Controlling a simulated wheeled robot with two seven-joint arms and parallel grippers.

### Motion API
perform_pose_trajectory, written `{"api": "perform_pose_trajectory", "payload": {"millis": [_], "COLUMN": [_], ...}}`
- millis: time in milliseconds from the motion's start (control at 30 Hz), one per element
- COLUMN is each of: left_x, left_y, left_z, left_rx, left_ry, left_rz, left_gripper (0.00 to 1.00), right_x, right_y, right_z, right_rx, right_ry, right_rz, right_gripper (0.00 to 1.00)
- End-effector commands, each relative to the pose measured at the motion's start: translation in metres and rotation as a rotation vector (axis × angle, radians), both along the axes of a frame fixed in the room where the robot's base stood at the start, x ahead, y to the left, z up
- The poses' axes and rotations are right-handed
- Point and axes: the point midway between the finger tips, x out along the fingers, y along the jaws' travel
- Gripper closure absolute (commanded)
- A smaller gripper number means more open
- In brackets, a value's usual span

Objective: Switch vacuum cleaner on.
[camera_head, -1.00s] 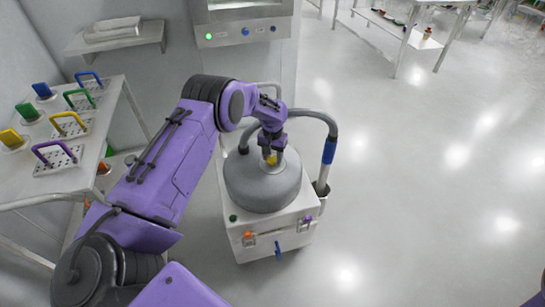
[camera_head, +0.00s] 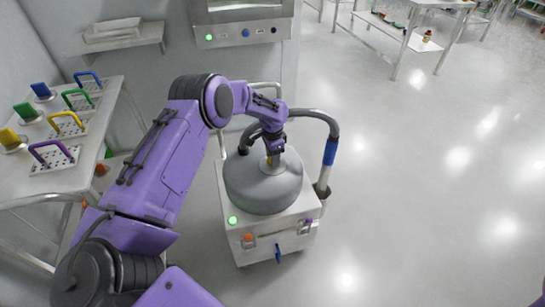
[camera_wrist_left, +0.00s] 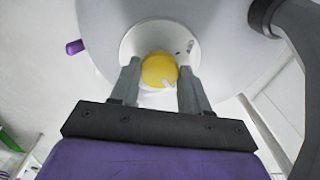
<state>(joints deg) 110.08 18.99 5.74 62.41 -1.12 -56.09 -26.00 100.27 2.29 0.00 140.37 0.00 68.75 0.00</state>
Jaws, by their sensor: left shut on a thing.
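The vacuum cleaner (camera_head: 262,192) has a grey domed top on a white box-shaped base, with a dark hose and blue cuff at its right. A round yellow knob with a white pointer mark (camera_wrist_left: 159,70) sits in a pale round recess on the dome. My left gripper (camera_head: 274,158) reaches down from above and is shut on the yellow knob, one finger on each side in the left wrist view. A round lamp (camera_head: 232,221) on the base's front left corner glows bright green. My right gripper is not in view.
A steel table (camera_head: 85,172) with coloured-handled perforated trays and coloured blocks stands at left. A wall panel (camera_head: 240,34) with a green light is behind the cleaner. The floor to the right is clear up to the far tables.

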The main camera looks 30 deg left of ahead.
Motion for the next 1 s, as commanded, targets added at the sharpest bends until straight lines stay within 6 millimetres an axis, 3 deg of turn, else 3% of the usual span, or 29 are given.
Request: {"api": "perform_pose_trajectory", "payload": {"millis": [767,800,833,867,1000], "left_x": [-0.0017,-0.0018,-0.0017,-0.0016,-0.001], "left_y": [-0.001,-0.0011,-0.001,-0.001,-0.0007], "left_z": [-0.0026,-0.0027,-0.0026,-0.0025,-0.0016], "left_rx": [-0.001,-0.001,-0.001,-0.001,-0.001], "left_ry": [0.005,0.005,0.005,0.005,0.003], "left_rz": [-0.098,-0.098,-0.098,-0.098,-0.097], "left_gripper": [0.84,0.44,0.34,0.28,0.28], "right_x": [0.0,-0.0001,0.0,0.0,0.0], "right_y": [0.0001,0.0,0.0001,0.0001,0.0], "right_z": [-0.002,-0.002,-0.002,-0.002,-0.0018], "right_rx": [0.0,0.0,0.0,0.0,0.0], "right_ry": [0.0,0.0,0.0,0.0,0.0], "right_rz": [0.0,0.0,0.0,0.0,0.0], "right_gripper": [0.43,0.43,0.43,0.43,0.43]}}
